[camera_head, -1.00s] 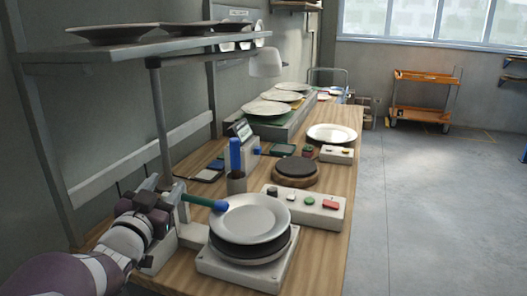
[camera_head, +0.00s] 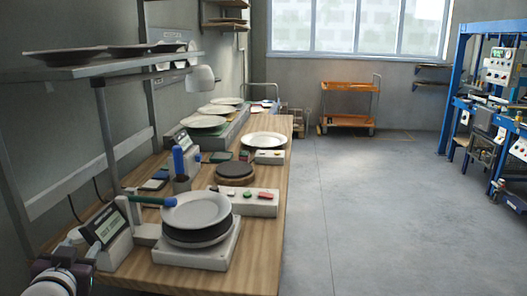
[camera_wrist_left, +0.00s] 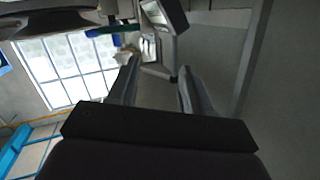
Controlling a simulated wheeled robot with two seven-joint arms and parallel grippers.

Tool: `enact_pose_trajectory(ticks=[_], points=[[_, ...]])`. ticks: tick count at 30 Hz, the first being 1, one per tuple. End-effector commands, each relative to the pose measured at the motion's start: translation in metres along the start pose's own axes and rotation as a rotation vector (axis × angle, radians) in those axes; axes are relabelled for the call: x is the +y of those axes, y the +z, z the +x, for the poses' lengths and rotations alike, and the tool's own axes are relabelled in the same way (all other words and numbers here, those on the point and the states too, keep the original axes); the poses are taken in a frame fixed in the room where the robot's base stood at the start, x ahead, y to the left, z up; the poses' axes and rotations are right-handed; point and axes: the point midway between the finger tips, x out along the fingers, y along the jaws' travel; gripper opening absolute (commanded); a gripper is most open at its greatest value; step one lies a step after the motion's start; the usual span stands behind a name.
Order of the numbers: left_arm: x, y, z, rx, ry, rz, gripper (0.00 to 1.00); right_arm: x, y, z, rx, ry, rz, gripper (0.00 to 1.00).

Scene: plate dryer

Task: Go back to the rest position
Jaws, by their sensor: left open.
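My left gripper (camera_head: 72,258) is at the lower left corner of the head view, beside the left end of the workbench (camera_head: 262,215). In the left wrist view its two fingers (camera_wrist_left: 158,84) stand apart with nothing between them. A white plate (camera_head: 196,210) lies on a dark round pad on the white device (camera_head: 215,256) at the front of the bench. The gripper is left of this plate and apart from it. A blue-tipped rod (camera_head: 150,200) reaches to the plate's left edge. My right gripper does not show.
A small display box (camera_head: 108,232) stands right beside my left gripper. A shelf (camera_head: 110,66) with plates overhangs the bench. A button box (camera_head: 246,200) and a plate rack (camera_head: 205,140) stand further along. Open floor (camera_head: 370,200) lies to the right.

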Motion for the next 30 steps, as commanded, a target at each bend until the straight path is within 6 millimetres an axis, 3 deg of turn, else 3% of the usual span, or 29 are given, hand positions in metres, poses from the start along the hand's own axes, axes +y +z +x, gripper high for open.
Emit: enact_pose_trajectory(ticks=[4, 8, 15, 21, 24, 26, 30], points=[[-0.001, 0.046, -0.006, -0.206, -0.043, -0.04, 0.49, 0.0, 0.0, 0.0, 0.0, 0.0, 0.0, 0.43], [0.018, 0.097, -0.02, -0.442, -0.038, -0.084, 0.49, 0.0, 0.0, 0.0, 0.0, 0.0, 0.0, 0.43], [0.089, 0.175, -0.077, -0.901, 0.086, -0.13, 0.49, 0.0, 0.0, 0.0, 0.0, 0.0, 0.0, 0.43], [0.163, 0.211, -0.146, -1.234, 0.269, -0.09, 0.49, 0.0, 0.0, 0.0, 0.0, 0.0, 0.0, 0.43], [0.202, 0.213, -0.16, -1.264, 0.384, 0.017, 0.49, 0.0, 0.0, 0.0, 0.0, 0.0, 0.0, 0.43], [0.194, 0.178, -0.165, -1.258, 0.387, 0.021, 0.49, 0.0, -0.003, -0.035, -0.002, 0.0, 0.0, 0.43], [0.181, 0.131, -0.172, -1.257, 0.383, 0.017, 0.49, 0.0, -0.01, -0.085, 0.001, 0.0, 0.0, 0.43]])
